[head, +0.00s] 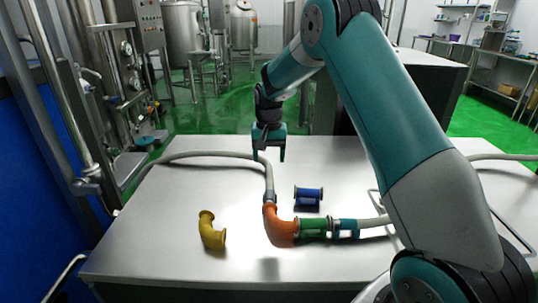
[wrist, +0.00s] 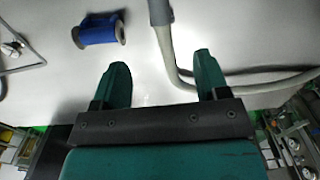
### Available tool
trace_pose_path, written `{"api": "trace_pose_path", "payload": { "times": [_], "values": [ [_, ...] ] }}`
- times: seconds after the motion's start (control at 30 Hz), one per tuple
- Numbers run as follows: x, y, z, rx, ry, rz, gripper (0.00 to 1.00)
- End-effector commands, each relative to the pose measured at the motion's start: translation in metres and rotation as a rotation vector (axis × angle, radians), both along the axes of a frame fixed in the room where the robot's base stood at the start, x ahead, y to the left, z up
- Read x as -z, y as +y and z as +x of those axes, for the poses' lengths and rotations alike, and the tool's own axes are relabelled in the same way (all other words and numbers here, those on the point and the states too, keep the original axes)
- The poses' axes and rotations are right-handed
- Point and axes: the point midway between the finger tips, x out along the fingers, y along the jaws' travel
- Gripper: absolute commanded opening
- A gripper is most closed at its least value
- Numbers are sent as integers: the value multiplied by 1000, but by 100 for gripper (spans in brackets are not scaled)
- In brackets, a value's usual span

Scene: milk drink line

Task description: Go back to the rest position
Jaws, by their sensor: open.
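My gripper (head: 269,155) hangs over the far half of the white table, fingers pointing down. In the wrist view its two teal fingers (wrist: 162,85) are spread wide with nothing between them. The grey hose (head: 215,154) runs close by, and in the wrist view it also shows (wrist: 175,60) just beyond the fingertips.
A yellow elbow (head: 211,230) lies loose at the left of the white table (head: 170,262). Steel pipes and a control panel (head: 143,25) stand at the left, tanks (head: 184,35) at the back. The table's front left is bare.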

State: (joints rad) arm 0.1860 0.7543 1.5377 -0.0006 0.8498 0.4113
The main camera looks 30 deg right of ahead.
Motion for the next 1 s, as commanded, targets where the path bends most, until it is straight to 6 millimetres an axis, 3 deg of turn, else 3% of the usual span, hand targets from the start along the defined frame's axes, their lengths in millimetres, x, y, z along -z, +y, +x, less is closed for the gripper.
{"api": "trace_pose_path", "payload": {
  "times": [0.57,0.67,0.77,0.87,1.0],
  "values": [
    [-3,0,0,0,0,0,68],
    [-11,7,-3,-24,-6,4,68],
    [-37,33,-15,-108,-24,23,68],
    [-76,76,-44,-260,-52,58,68],
    [-130,142,-110,-523,-98,122,68]
  ]
}}
